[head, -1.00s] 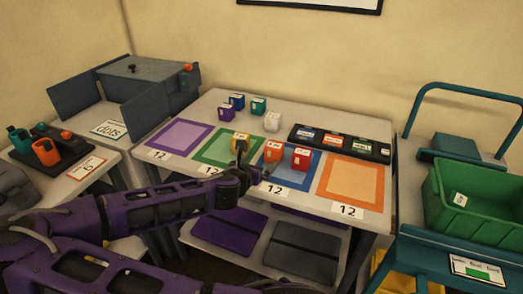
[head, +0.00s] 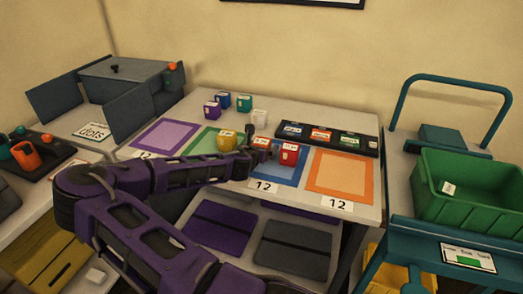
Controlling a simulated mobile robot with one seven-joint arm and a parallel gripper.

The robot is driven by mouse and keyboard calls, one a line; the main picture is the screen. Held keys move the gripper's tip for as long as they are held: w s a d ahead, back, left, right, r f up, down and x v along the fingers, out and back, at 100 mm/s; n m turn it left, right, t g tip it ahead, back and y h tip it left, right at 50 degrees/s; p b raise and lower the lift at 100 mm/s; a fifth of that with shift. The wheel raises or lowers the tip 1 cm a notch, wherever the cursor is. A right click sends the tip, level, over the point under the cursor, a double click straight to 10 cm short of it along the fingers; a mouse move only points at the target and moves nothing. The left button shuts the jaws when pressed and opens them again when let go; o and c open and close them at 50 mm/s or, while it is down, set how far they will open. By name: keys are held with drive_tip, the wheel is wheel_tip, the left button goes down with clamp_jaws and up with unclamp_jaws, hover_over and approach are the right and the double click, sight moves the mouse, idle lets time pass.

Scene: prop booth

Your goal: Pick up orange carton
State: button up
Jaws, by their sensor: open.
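The orange carton (head: 261,142) stands on the blue-bordered mat (head: 290,175) on the table. Its lower part is hidden behind my gripper. My gripper (head: 267,151) is open, at the front of the orange carton in the picture. I cannot tell whether it touches the carton or whether the carton lies between the fingers. A red carton (head: 289,154) stands close to the right of the gripper on the same mat.
A yellow carton (head: 227,142) stands left of the gripper, near my forearm. Purple (head: 212,111), blue, teal and white (head: 259,117) cartons stand farther back. A black labelled rack (head: 325,138) lies behind the red carton. The orange-bordered mat (head: 340,175) is empty.

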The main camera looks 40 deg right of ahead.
drive_tip(key=shift+x, duration=1.2)
drive_tip(key=c, duration=1.5)
